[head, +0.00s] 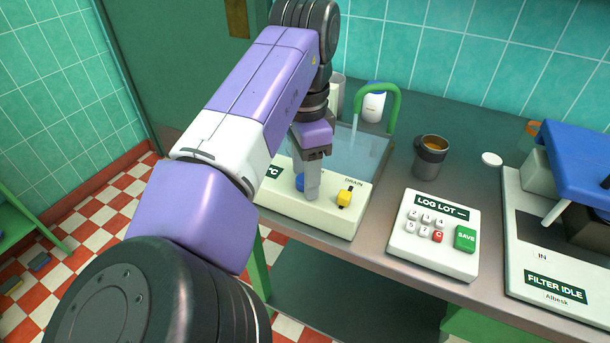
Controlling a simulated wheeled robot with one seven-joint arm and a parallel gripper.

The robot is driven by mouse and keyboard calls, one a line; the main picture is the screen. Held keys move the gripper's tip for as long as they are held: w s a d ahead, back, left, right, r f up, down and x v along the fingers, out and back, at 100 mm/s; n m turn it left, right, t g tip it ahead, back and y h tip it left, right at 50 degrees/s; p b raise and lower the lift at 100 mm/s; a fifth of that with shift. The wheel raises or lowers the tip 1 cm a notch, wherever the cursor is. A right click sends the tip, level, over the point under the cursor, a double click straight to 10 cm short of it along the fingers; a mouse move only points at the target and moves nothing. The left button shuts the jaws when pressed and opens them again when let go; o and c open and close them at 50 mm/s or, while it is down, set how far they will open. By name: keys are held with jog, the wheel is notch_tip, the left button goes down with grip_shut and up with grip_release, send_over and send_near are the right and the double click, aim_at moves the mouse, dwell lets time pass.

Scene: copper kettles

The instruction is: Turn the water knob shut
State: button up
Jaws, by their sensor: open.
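A blue knob (299,184) sits on the cream control panel (335,220) at the front of the sink; I take it for the water knob, though its label is hidden. My gripper (311,193) points down at the panel, with a grey finger in front of the blue knob and covering part of it. The jaws are open; I cannot tell whether they touch the knob. A green tap (394,98) arches over the sink basin (362,150), and a thin pale stream of water (355,116) shows below its spout.
A yellow knob (345,195) marked DRAIN is just right of my gripper. A dark cup (429,160) stands behind the LOG LOT keypad (435,232). A FILTER IDLE machine (555,287) is at far right. My arm crosses the left and middle of the view.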

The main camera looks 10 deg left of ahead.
grip_shut()
jog(key=shift+r+n+p, duration=0.1)
jog(key=shift+n+p, duration=0.2)
jog(key=shift+p, duration=0.35)
jog(key=n+p, duration=0.1)
jog(key=p, duration=0.1)
jog(key=n+p, duration=0.1)
jog(key=p, duration=0.1)
jog(key=shift+r+n, duration=0.2)
jog(key=shift+n, duration=0.1)
jog(key=n+p, duration=0.5)
jog(key=p, duration=0.3)
jog(key=n+p, duration=0.5)
jog(key=p, duration=0.1)
jog(key=shift+f+n+p, duration=0.15)
jog(key=shift+n+p, duration=0.25)
jog(key=shift+f+n+p, duration=0.15)
jog(key=shift+n+p, duration=1.5)
jog(key=shift+n, duration=0.25)
jog(key=shift+a, duration=0.1)
